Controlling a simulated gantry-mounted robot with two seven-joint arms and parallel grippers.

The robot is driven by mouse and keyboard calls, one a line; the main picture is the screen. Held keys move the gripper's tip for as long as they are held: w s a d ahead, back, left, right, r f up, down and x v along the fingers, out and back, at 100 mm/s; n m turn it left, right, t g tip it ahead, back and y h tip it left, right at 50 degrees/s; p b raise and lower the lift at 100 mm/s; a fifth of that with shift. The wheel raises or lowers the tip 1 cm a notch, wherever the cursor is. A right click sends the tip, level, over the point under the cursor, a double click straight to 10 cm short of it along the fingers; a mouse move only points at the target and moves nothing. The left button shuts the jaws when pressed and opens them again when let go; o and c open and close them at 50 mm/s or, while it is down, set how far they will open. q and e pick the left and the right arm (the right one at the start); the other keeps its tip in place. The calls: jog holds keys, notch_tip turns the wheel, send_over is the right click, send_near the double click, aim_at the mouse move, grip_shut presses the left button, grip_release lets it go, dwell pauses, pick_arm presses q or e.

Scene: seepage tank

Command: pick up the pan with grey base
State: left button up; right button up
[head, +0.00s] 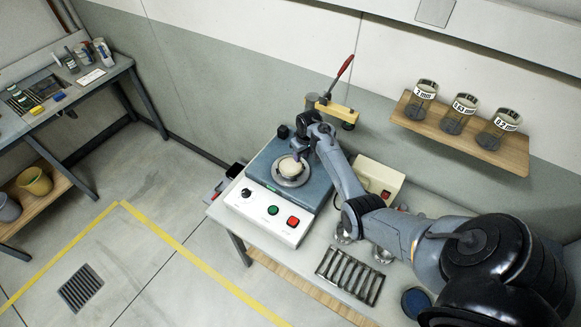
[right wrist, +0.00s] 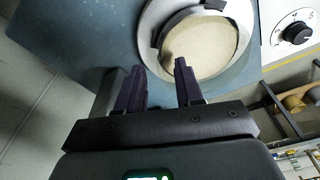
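A round pale beige disc or filled pan (head: 288,172) sits in a grey ring on top of the blue-grey machine (head: 262,165) on the right-hand table. It also shows in the right wrist view (right wrist: 203,46), with dark clips at its edge. I cannot tell whether its base is grey. My right gripper (head: 303,155) is just behind it in the head view. In the right wrist view my right gripper (right wrist: 158,80) has its two dark fingers apart, with nothing between them. One fingertip is close to the ring's edge; contact is unclear. My left gripper is not in view.
The machine's white front panel (head: 272,211) has a knob and buttons. A red-handled device (head: 334,98) and a cream box (head: 379,178) stand behind. A slotted metal rack (head: 350,276) lies at the front. Labelled jars (head: 459,114) stand on a wall shelf.

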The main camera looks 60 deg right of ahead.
jog(key=shift+w+f, duration=0.1)
jog(key=shift+f, duration=0.4)
grip_shut()
jog(key=shift+r, duration=0.1)
